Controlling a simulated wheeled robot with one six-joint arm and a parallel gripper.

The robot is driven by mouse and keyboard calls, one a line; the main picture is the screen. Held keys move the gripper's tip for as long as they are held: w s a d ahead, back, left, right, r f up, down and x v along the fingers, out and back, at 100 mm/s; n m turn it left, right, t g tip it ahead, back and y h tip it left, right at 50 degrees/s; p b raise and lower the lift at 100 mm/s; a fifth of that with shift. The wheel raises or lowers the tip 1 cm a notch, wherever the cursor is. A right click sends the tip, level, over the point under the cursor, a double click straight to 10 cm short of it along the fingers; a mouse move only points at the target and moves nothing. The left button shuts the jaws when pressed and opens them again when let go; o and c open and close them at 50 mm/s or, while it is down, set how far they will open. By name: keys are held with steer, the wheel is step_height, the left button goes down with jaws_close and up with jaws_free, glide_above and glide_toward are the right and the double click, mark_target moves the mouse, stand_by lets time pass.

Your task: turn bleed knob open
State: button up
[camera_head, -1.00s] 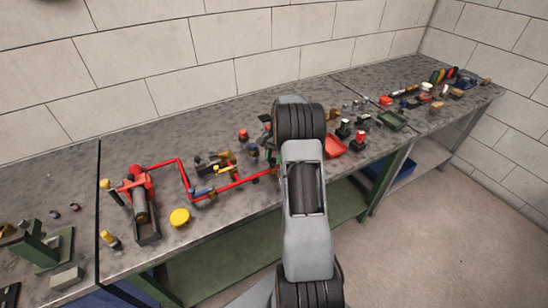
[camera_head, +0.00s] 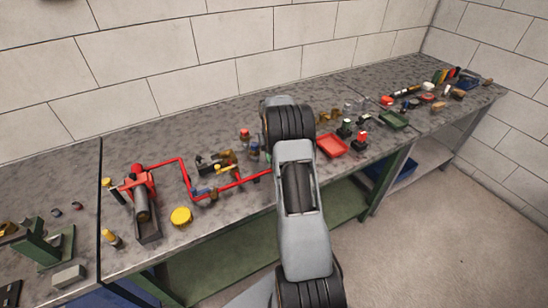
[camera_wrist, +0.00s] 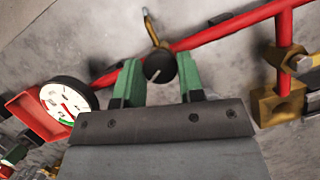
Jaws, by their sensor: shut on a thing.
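In the wrist view, the bleed knob (camera_wrist: 159,67) is a small round black knob with a pale mark on its face. In the head view the gripper and the knob are hidden behind my arm.
A white dial gauge (camera_wrist: 66,102) and a red tray (camera_wrist: 32,122) lie left of the gripper. A brass fitting (camera_wrist: 278,100) stands on the right.

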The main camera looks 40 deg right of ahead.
stand_by(0.5)
steer(key=o, duration=0.9)
steer(key=v, duration=1.3)
steer(key=shift+w+r, duration=0.15)
steer(key=shift+r, duration=0.25)
